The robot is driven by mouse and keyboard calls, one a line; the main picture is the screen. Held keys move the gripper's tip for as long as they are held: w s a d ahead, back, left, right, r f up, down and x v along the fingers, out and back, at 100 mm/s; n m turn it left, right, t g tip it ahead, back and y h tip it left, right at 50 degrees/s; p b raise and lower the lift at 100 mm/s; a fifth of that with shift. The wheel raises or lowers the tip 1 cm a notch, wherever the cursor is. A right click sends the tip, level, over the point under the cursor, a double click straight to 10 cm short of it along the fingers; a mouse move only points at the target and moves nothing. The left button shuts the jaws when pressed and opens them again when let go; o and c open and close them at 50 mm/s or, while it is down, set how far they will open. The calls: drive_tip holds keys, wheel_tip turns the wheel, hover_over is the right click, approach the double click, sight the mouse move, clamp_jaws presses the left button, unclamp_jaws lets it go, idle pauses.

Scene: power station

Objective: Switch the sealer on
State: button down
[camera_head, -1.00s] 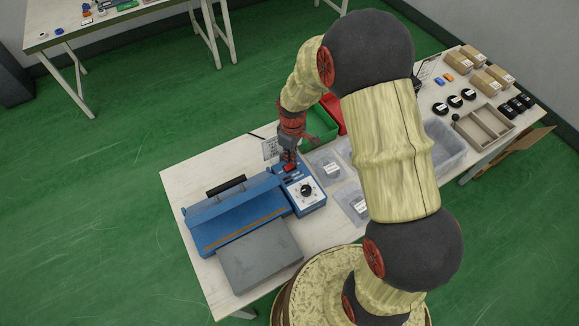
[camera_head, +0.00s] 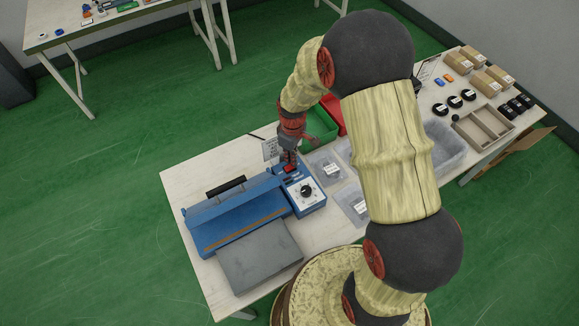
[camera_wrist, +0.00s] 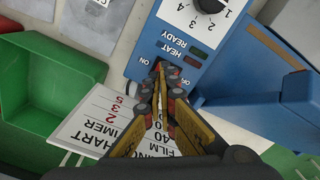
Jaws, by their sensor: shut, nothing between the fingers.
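The blue sealer (camera_head: 236,217) sits on the white table, with a black handle on its lid. Its control box (camera_head: 307,196) at the right end carries a black dial (camera_head: 306,190) and a red switch (camera_head: 290,168). In the wrist view the control panel (camera_wrist: 156,42) shows HEAT and READY labels, two dark lamps, and ON and OFF marks. My gripper (camera_wrist: 160,72) is shut and empty, its fingertips right over the spot between the ON and OFF marks. The fingertips hide most of the switch, so its position and any contact cannot be told.
A printed timer chart (camera_wrist: 100,128) stands close beside the sealer. A green bin (camera_wrist: 45,85) is near my gripper. Clear trays (camera_head: 326,165) lie right of the control box. A grey plate (camera_head: 258,256) is in front of the sealer.

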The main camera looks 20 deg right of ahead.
drive_tip(key=shift+f+b, duration=0.7)
drive_tip(key=shift+f, duration=0.5)
idle(0.7)
drive_tip(key=shift+r, duration=0.1)
drive_tip(key=shift+r+p, duration=2.45)
drive_tip(key=shift+r, duration=1.05)
